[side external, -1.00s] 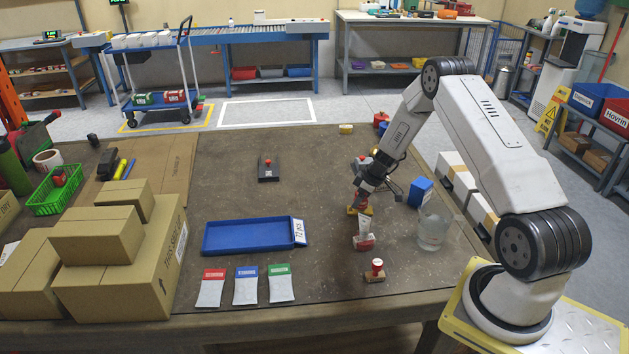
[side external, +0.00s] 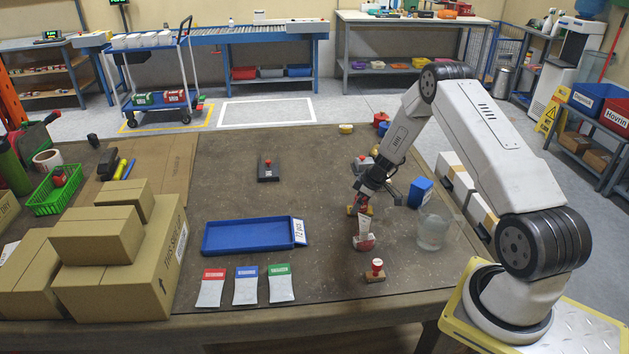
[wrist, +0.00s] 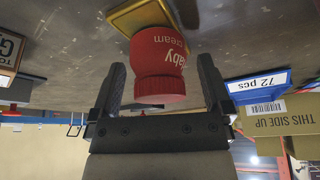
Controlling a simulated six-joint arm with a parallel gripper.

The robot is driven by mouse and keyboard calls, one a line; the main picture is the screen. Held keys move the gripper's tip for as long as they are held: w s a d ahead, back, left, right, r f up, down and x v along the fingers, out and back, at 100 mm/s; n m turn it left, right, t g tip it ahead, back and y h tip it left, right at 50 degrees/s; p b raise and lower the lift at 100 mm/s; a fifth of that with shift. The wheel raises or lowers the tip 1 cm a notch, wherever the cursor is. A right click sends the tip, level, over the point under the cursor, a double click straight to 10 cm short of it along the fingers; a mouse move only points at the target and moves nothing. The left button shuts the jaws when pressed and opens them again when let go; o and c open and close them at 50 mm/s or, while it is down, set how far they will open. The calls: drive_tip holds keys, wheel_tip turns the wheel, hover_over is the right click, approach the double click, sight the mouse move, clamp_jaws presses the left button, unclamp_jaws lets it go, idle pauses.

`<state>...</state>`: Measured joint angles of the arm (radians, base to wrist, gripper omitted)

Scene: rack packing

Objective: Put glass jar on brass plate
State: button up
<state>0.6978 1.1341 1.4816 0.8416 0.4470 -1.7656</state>
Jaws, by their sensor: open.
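A clear glass jar (side external: 432,232) stands on the table at the right, near my arm's base and apart from my gripper. A brass plate (wrist: 138,15), gold and rimmed, lies on the table under a red cream container (wrist: 160,62). In the side view the plate (side external: 359,211) is partly hidden behind a white tube. The red container appears upright on the plate, with its cap between the fingers of my gripper (wrist: 163,80). The fingers are open, with a gap visible on both sides of the cap. In the side view my gripper (side external: 361,196) is low over the plate.
A blue box (side external: 420,192) stands behind the jar. A blue tray (side external: 250,237) lies left. The table's centre is mostly clear.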

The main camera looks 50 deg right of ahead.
drive_tip(key=shift+r, duration=0.1)
drive_tip(key=v, duration=1.2)
idle(0.6)
drive_tip(key=s+a+r+m+g, duration=0.1)
drive_tip(key=a+r, duration=0.2)
drive_tip(key=a, duration=0.6)
drive_tip(key=s+a+r+m+g, duration=0.1)
drive_tip(key=a+r, duration=0.2)
drive_tip(key=a, duration=0.5)
drive_tip(key=s+a+r+m+h, duration=0.1)
drive_tip(key=s+a+r, duration=0.2)
drive_tip(key=s+a, duration=0.7)
drive_tip(key=a, duration=0.4)
drive_tip(key=shift+r+m, duration=0.3)
drive_tip(key=shift+r, duration=0.1)
